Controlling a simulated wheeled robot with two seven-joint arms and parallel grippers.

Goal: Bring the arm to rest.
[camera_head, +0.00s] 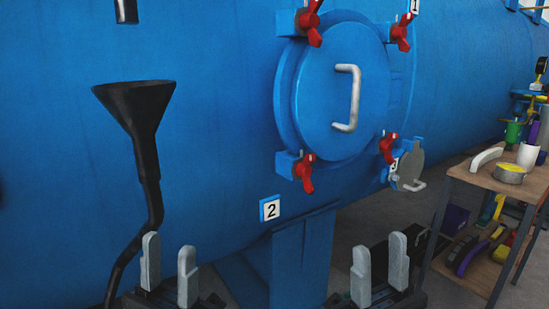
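My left gripper (169,272) is at the bottom left of the head view, its two grey fingers upright and apart with nothing between them. My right gripper (378,271) is at the bottom centre-right, also with its grey fingers apart and empty. Both are in front of the blue autoclave (225,120) and touch nothing that I can see. The arm links behind the grippers are mostly out of view below.
A round blue hatch (325,105) with a white handle (347,98) and several red clamps is closed on the autoclave. A black funnel (135,105) with a pipe stands at left. A wooden table (478,180) with cups and tools is at right.

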